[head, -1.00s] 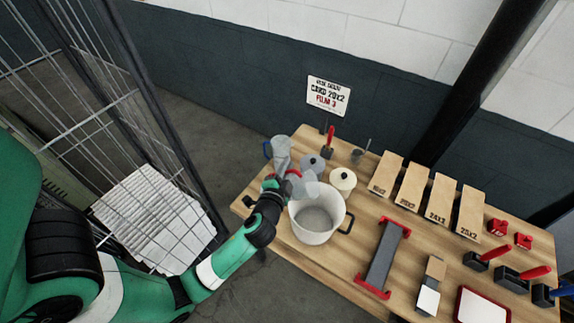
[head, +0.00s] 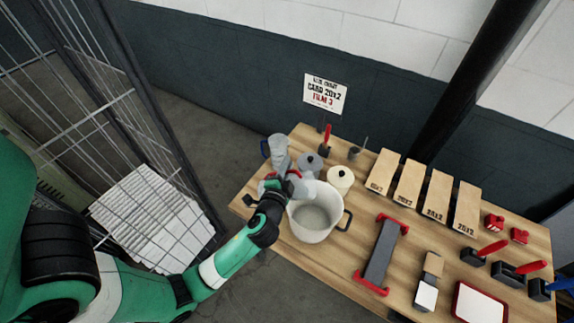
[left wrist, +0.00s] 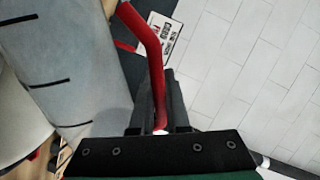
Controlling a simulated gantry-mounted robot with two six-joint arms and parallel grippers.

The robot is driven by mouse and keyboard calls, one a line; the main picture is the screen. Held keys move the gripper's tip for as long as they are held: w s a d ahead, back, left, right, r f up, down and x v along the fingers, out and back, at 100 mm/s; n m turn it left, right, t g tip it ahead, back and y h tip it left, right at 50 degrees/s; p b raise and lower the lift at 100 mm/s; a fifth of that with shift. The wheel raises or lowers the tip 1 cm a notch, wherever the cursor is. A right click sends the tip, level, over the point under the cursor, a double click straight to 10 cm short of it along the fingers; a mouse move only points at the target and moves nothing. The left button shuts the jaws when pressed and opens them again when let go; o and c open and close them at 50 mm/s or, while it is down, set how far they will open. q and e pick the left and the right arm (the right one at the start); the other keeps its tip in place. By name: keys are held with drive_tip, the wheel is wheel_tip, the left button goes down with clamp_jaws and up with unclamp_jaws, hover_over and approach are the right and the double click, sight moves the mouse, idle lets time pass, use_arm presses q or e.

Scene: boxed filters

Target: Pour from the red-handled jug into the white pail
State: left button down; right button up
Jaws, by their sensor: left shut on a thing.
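My left gripper (head: 283,184) is shut on the red handle (left wrist: 152,50) of a greyish jug. In the left wrist view the jug's wall (left wrist: 65,65) with black level marks fills the left side. In the head view the jug (head: 303,188) is at the back-left rim of the white pail (head: 314,232), partly hidden by my gripper. I cannot tell exactly how far it is tilted, and no stream shows. The pail stands upright on the table, with a dark handle on its right; its visible inside looks pale. My right gripper is not in view.
A blue-handled jug (head: 277,148), a grey lidded pot (head: 311,165) and a cream lidded pot (head: 340,180) stand close behind the pail. A grey and red stand (head: 382,255) is to its right. Several labelled boxes (head: 408,184) lie further right. A wire cage (head: 150,130) is at left.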

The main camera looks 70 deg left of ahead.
sight(301, 175)
use_arm(q)
drive_tip(key=shift+w+d+f+m+g, duration=0.45)
drive_tip(key=shift+w+f+m, duration=0.25)
drive_tip(key=shift+w+m, duration=0.25)
idle(1.3)
drive_tip(key=shift+w+d+m, duration=0.15)
drive_tip(key=shift+m, duration=0.1)
idle(0.7)
drive_tip(key=shift+w+d+f, duration=0.15)
drive_tip(key=shift+m, duration=0.3)
drive_tip(key=shift+w+d+r+m+y+p, duration=0.3)
drive_tip(key=shift+w+m+p, duration=0.05)
drive_tip(key=shift+w+m, duration=0.2)
idle(0.7)
idle(0.8)
drive_tip(key=shift+w+r+p, duration=0.1)
drive_tip(key=shift+w+p, duration=0.05)
drive_tip(key=shift+p, duration=0.4)
drive_tip(key=shift+w+d+r+m+g+p, duration=0.2)
drive_tip(key=shift+w+d+m+g+p, duration=0.15)
drive_tip(key=shift+p, duration=1.2)
